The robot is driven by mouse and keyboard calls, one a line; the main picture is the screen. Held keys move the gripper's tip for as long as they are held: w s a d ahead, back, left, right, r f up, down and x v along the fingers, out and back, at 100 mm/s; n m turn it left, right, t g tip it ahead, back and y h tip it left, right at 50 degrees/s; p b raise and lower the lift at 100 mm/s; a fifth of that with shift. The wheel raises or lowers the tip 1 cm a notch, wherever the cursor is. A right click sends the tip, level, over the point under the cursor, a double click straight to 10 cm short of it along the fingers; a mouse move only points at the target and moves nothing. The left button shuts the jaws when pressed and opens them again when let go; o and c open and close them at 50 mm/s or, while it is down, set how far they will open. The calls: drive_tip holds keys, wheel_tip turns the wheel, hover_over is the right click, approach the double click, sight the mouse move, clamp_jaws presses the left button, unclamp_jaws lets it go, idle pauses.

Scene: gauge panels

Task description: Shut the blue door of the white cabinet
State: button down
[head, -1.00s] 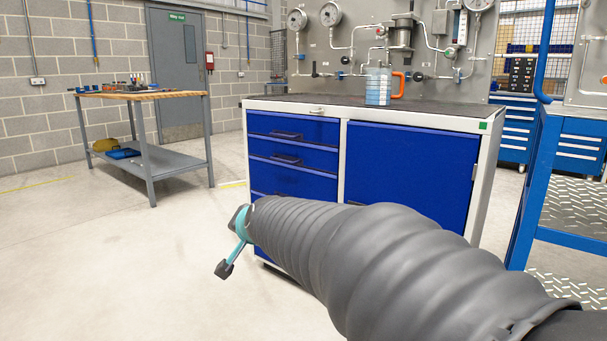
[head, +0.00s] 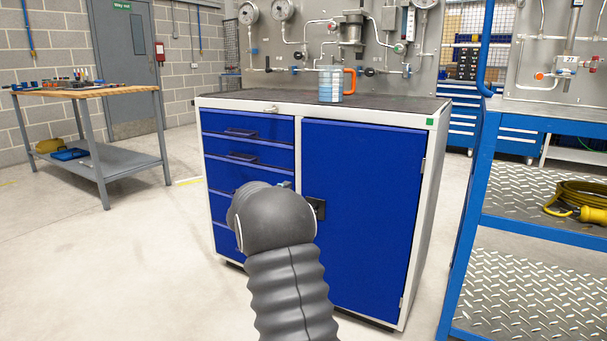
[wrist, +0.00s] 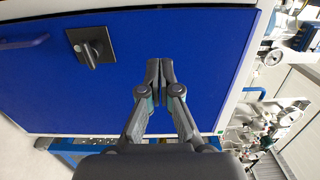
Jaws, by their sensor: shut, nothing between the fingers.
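The white cabinet (head: 435,190) has a blue door (head: 365,215) on its right half, with hinges on the right side. The door looks flush or nearly flush with the frame; a small gap cannot be ruled out. Its black latch handle (head: 318,207) sits at the door's left edge, partly behind my arm. In the wrist view the door (wrist: 205,50) fills most of the picture, with the latch (wrist: 90,47) left of my fingers. My gripper (wrist: 160,68) is shut and empty in front of the door's face; contact cannot be told. My arm hides it in the head view.
Blue drawers (head: 250,125) fill the cabinet's left half. A blue trolley (head: 485,150) stands close on the right, with a yellow cable (head: 580,195). A workbench (head: 90,90) is left; floor between is clear.

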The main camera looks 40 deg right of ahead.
sight(307, 171)
drive_tip(key=p+x, duration=0.1)
drive_tip(key=x, duration=1.2)
drive_tip(key=shift+w+d, duration=0.15)
drive_tip(key=shift+d, duration=0.2)
